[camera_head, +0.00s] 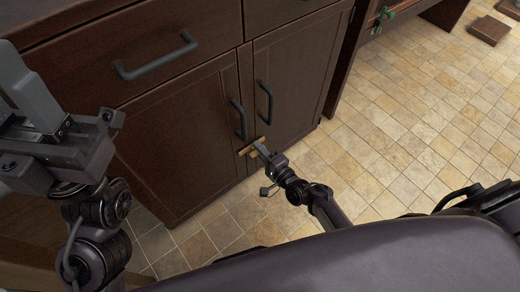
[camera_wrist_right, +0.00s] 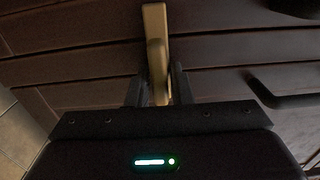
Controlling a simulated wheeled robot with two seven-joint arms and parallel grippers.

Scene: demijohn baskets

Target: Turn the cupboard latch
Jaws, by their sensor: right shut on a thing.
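The brass cupboard latch (camera_head: 243,152) sits low at the seam between the two dark brown doors, below their handles, and lies across the seam. My right gripper (camera_head: 259,148) reaches it from the front and is shut on it. In the right wrist view the latch (camera_wrist_right: 154,22) runs up from between the dark fingers of my right gripper (camera_wrist_right: 158,88), and the fingers hide part of it. The left door (camera_head: 190,140) and the right door (camera_head: 295,80) look closed. My left gripper (camera_head: 35,110) is raised at the left, away from the cupboard; its finger gap is unclear.
Black bar handles are on the left door (camera_head: 238,120), the right door (camera_head: 265,103) and the drawer (camera_head: 157,58) above. Tiled floor (camera_head: 400,130) is open to the right. A brown block (camera_head: 489,30) lies at the far right, and a green item (camera_head: 383,17) is at the top.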

